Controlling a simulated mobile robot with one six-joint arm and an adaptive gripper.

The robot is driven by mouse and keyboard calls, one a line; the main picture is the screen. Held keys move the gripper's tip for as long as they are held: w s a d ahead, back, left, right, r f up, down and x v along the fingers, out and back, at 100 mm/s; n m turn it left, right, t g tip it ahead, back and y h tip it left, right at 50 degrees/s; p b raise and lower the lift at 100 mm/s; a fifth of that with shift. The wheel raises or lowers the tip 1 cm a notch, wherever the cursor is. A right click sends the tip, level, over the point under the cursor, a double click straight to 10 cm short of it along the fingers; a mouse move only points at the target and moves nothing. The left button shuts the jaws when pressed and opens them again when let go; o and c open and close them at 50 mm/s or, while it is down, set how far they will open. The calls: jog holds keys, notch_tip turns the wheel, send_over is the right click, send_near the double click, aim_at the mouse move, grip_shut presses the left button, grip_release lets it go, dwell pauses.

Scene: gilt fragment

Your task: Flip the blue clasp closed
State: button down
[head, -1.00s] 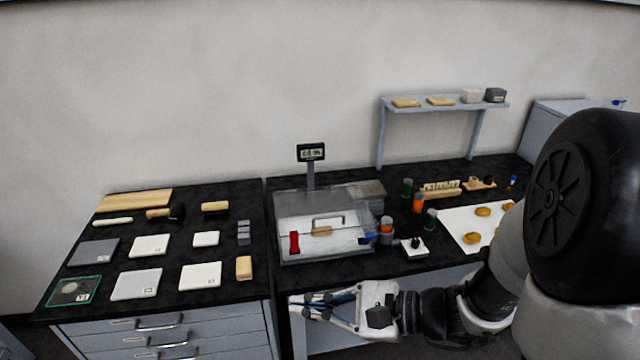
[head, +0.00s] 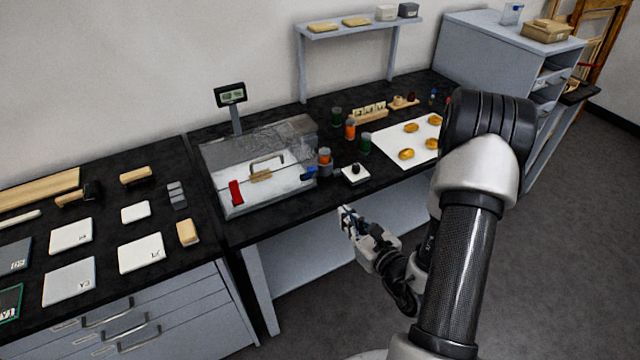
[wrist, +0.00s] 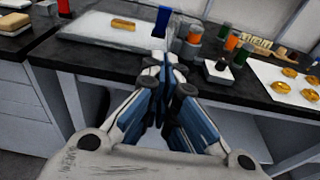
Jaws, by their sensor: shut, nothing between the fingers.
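The blue clasp (head: 309,173) sticks out at the front right corner of a clear-lidded case (head: 222,205) on the black bench. In the wrist view the blue clasp (wrist: 160,22) stands just beyond my fingertips, with a visible gap. A red clasp (head: 236,192) lies against the front left of the case. A gold-brown piece (head: 261,175) shows inside, under the lid handle. My gripper (head: 345,213) is shut and empty, in front of the bench edge and below the blue clasp. In the wrist view its fingers (wrist: 165,62) point toward the bench.
An orange jar (head: 324,156) stands close right of the blue clasp. A white block with a black knob (head: 354,175), green jars (head: 364,143) and a white sheet with gold pieces (head: 390,134) are further right. A display post (head: 235,120) stands behind the case.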

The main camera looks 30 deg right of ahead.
jog(key=b, duration=0.2)
send_near(311, 174)
jog(key=w+f, duration=0.2)
jog(key=w, duration=0.2)
jog(key=shift+w+r+b, duration=0.3)
jog(key=shift+w, duration=0.1)
